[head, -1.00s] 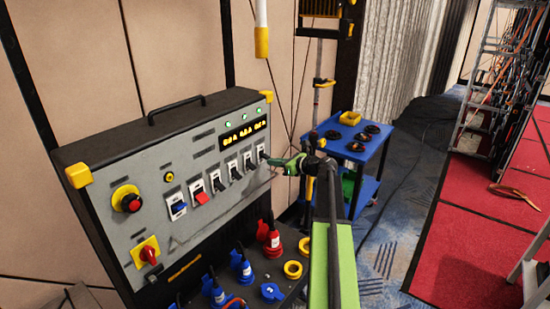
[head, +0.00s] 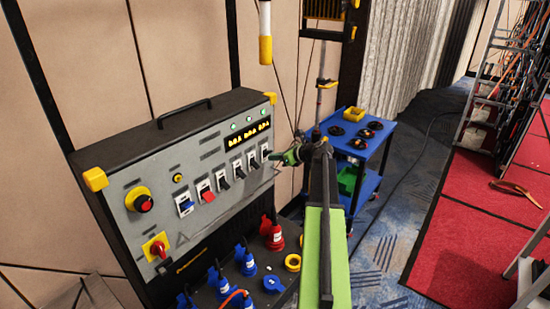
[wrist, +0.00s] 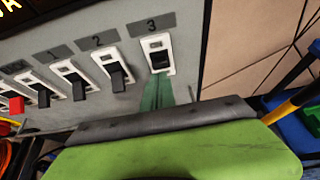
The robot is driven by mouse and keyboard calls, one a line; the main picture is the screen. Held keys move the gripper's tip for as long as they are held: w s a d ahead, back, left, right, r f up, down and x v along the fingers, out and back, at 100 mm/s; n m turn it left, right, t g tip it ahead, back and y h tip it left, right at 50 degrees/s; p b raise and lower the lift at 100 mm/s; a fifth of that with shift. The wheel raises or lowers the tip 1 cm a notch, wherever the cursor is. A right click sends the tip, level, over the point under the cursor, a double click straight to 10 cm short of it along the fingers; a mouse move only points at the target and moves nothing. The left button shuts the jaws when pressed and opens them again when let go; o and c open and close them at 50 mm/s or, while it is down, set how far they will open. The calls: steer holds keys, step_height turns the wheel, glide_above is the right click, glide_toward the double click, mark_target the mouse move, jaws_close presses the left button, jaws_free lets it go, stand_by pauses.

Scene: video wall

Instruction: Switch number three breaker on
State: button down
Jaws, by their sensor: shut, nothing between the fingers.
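The number three breaker (wrist: 158,54) is the rightmost in the row on the grey panel, with a black lever in a white frame below the label "3". Its lever's lower part is close to or behind my fingertips, so its position is hard to tell. My gripper (wrist: 158,92), with green fingers, is shut and empty just below this breaker; whether it touches the lever is unclear. In the head view, my gripper (head: 280,157) is at the panel's right edge, beside the breaker (head: 265,152). Breaker two (wrist: 115,70) and breaker one (wrist: 73,80) have levers pointing down.
The panel also carries a red button (head: 143,203), a red rotary switch (head: 158,248) and a lit yellow display (head: 247,134). Plugs, including a red one (head: 275,236), stick out below. A blue cart (head: 350,148) stands behind my arm at the right.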

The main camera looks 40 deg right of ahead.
steer(key=shift+d+r, duration=0.1)
steer(key=shift+r, duration=0.2)
step_height(320, 180, down, 4)
steer(key=s+b, duration=0.2)
steer(key=b, duration=0.2)
steer(key=s+d+r+p, duration=0.1)
steer(key=s+r+p, duration=0.5)
steer(key=r+p, duration=0.1)
steer(key=shift+s+d+r+p, duration=0.3)
steer(key=shift+r+p, duration=0.1)
steer(key=shift+p, duration=0.1)
